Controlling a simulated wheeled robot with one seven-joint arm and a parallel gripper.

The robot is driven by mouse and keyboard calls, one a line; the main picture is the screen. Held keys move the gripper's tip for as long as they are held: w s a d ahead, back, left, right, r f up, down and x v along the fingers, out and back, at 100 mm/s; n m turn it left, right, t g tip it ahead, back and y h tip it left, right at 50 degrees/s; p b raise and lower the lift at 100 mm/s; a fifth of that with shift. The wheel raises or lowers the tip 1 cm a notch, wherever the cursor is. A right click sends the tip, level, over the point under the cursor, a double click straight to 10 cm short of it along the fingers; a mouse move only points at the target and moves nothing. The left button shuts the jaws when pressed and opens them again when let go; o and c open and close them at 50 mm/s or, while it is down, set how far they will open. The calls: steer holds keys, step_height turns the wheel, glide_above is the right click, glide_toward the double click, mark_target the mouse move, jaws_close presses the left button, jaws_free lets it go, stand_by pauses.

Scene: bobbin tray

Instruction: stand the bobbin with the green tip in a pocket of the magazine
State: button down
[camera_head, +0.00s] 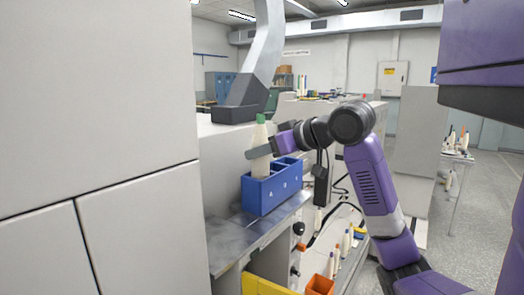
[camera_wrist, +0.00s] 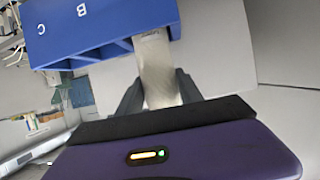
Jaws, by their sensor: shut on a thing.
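The bobbin with the green tip (camera_head: 261,134) is pale cream and stands close to upright, green end up. My gripper (camera_head: 259,152) is shut on its body. The blue magazine (camera_head: 268,196) sits on the metal ledge, with pockets lettered on its front. The bobbin's lower end is at the left end pocket, by the letter A, and the front wall hides its foot. In the wrist view the bobbin (camera_wrist: 158,72) runs from between the fingers to the magazine's rim (camera_wrist: 85,55). I cannot tell whether its foot rests on the pocket floor.
The other pockets look empty from here. A grey machine panel (camera_head: 95,120) fills the left, close to the magazine. The metal ledge (camera_head: 232,238) has free room in front. Below right are several bobbins and an orange bin (camera_head: 320,286). A side table (camera_head: 458,157) holds more bobbins.

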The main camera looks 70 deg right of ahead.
steer(key=shift+f+b, duration=0.4)
steer(key=shift+f, duration=0.55)
steer(key=shift+f+b, duration=0.2)
steer(key=shift+b, duration=0.15)
steer(key=c, duration=0.7)
jaws_free()
steer(key=v, duration=0.7)
steer(key=shift+s+a+r, duration=0.15)
steer(key=shift+s+a, duration=0.05)
steer(key=shift+s, duration=0.15)
